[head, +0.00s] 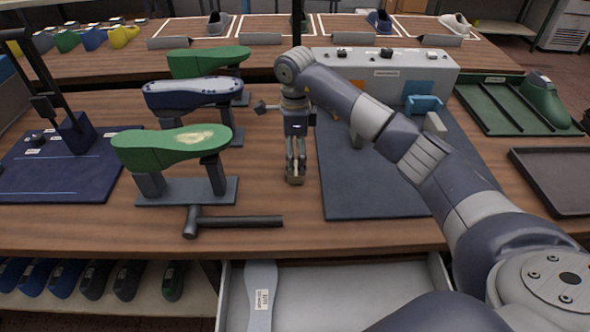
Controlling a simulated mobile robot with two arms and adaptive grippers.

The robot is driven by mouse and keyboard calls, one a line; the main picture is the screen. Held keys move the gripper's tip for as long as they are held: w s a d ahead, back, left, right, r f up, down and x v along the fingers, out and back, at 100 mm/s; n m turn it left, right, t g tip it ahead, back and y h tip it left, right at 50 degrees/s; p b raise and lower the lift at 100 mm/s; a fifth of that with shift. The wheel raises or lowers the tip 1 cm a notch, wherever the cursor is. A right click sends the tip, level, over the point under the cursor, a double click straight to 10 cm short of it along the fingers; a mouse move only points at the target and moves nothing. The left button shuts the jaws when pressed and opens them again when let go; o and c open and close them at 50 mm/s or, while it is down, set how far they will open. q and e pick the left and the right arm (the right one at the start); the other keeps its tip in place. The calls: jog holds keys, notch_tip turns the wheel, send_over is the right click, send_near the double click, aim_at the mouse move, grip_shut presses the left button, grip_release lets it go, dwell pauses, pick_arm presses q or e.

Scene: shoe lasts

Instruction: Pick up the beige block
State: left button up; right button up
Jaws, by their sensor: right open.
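My right gripper (295,168) points straight down over the bare wood in the middle of the bench, with its fingers apart. A small brownish-beige block (295,180) shows right at its fingertips, low over the wood; I cannot tell whether the fingers touch it. A paler, greyish-beige block (436,124) leans beside a blue piece (423,104) on the dark mat, to the right of my right arm. My left gripper is not in view.
Left of the gripper, a green shoe last (172,147) and a blue one (193,93) sit on stands. A hammer (235,221) lies in front. A dark mat (375,205) lies right of the gripper; a green tray (490,110) is farther right. An open drawer (350,282) is below.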

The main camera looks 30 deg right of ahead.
aim_at(295, 167)
notch_tip(295, 167, down, 4)
jog(key=shift+s+f+p, duration=0.15)
jog(key=shift+f+p, duration=0.05)
jog(key=shift+p, duration=0.5)
jog(key=shift+f, duration=0.2)
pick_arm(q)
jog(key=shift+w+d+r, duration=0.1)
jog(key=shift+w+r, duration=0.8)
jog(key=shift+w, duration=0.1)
pick_arm(e)
jog(key=shift+c, duration=1.1)
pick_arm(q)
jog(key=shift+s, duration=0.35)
pick_arm(e)
jog(key=c, duration=0.9)
